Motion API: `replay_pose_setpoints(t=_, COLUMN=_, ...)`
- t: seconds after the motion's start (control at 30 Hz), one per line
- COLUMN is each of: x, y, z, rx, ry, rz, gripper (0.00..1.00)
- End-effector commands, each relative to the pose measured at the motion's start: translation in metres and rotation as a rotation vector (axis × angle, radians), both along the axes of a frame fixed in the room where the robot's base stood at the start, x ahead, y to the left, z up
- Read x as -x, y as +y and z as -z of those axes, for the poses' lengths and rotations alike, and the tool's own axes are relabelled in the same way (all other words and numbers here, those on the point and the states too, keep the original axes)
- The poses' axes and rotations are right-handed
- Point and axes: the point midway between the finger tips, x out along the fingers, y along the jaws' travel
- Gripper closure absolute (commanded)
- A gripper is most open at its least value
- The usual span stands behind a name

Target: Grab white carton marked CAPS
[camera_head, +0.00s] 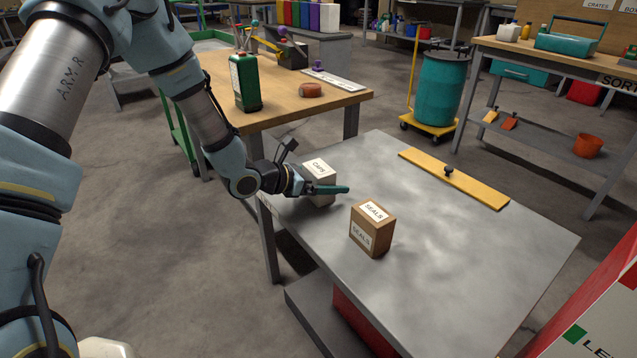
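The white carton (319,171) marked CAPS stands near the left back edge of the grey metal table (440,265). My gripper (328,189) is at the carton, reaching in from the left. One teal finger shows across the front of the carton, its tip extending past the carton's right side. The other finger is not clearly visible, so I cannot tell whether the gripper is open or closed on the carton. The carton's lower left part is hidden by my gripper.
A brown carton (372,228) marked SEALS stands close by, to the right and nearer. A yellow strip (453,178) with a black knob lies along the table's far side. A wooden bench (285,103) behind holds a green canister (245,82). The table's right part is clear.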

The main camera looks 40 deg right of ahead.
Motion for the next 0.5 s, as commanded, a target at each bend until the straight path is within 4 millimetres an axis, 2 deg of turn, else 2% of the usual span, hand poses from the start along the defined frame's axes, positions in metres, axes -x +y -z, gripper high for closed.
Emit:
replay_pose_setpoints(t=0.07, x=-0.0001, y=0.0002, z=-0.0001, rx=0.0, ry=0.0, rz=0.0, gripper=0.36)
replay_pose_setpoints(t=0.37, x=-0.0001, y=0.0001, z=-0.0002, rx=0.0, ry=0.0, rz=0.0, gripper=0.7)
replay_pose_setpoints(t=0.5, x=-0.0002, y=0.0, z=-0.0005, rx=0.001, ry=-0.001, rz=0.0, gripper=0.71)
